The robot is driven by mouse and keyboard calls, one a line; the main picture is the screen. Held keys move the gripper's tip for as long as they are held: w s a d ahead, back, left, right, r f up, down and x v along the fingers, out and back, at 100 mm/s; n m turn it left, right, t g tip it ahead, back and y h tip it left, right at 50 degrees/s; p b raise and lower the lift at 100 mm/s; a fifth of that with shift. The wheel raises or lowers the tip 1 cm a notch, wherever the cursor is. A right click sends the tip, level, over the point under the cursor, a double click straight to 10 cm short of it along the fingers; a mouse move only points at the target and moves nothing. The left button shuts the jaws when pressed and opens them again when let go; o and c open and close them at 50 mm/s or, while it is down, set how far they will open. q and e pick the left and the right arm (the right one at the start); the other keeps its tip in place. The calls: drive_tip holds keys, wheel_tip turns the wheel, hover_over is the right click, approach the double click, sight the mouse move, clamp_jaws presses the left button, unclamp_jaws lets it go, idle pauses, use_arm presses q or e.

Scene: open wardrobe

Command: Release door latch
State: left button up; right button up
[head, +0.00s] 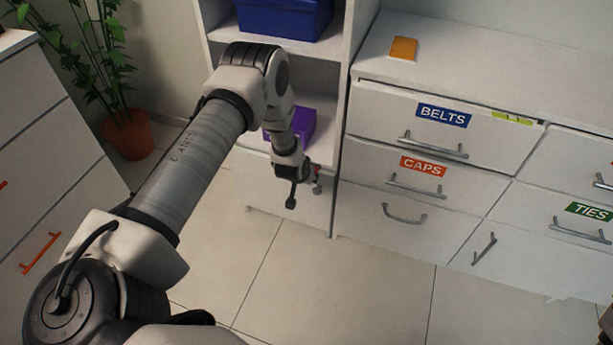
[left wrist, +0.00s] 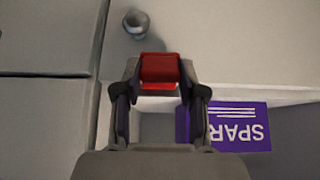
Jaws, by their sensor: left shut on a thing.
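The red latch (left wrist: 160,70) sits between the fingertips of my left gripper (left wrist: 158,88) in the left wrist view, and the gripper is shut on it. In the head view my left gripper (head: 304,186) is at the upper right of the low white cabinet door (head: 262,195), below the open shelves. A little red (head: 317,169) shows beside the fingers there; most of the latch is hidden. A round metal knob (left wrist: 136,24) is close to the latch in the left wrist view. The door looks closed.
A purple box (head: 300,124) lettered SPAR stands on the shelf just above the door. A blue box (head: 285,16) is higher up. Drawers labelled BELTS (head: 442,116) and CAPS (head: 423,167) are at right. The tiled floor (head: 330,285) in front is clear.

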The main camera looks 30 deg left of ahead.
use_arm(q)
drive_tip(key=o, duration=1.1)
drive_tip(key=shift+o, duration=0.2)
drive_tip(key=v, duration=1.2)
